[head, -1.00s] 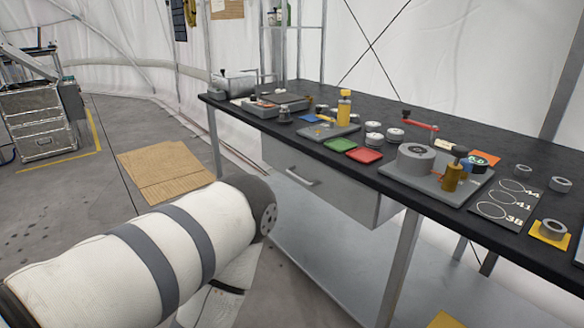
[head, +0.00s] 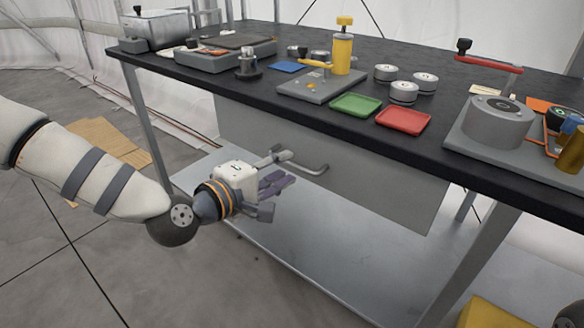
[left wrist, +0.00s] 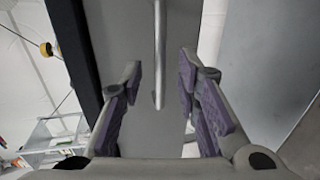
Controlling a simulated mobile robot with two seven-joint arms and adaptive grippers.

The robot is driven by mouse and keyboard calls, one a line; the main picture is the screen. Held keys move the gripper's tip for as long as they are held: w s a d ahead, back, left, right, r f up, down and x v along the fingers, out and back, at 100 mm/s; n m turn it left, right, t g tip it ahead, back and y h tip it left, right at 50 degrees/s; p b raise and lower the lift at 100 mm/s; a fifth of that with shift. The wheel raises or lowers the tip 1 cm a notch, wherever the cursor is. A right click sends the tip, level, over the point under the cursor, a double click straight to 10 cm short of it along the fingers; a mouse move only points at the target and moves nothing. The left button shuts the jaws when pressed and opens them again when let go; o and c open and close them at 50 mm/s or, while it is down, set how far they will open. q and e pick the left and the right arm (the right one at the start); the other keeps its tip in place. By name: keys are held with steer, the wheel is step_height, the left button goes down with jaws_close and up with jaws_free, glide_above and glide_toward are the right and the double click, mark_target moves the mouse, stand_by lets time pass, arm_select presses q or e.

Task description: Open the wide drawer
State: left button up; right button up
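The wide drawer (head: 365,185) has a plain grey front under the black tabletop. It looks shut. Its metal bar handle (head: 312,170) is partly hidden behind my left gripper (head: 280,180), which is at the handle's left part. In the left wrist view the gripper (left wrist: 159,65) is open, its purple-padded fingers wide apart. The handle (left wrist: 160,50) runs lengthwise in the gap between them, touching neither finger in that view. How deep it sits between them I cannot tell. My right gripper is not in view.
The black tabletop (head: 230,86) overhangs the drawer; its edge is close to the fingers in the left wrist view. On it are a green tray (head: 353,104), a red tray (head: 403,119) and several fixtures. A metal lower shelf (head: 300,245) lies below. Floor in front is clear.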

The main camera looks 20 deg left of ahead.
mark_target(291, 166)
arm_select(q)
steer(key=x, duration=0.3)
steer(key=shift+w+d, duration=0.15)
steer(key=shift+d, duration=0.25)
steer(key=shift+a, duration=0.1)
jaws_close()
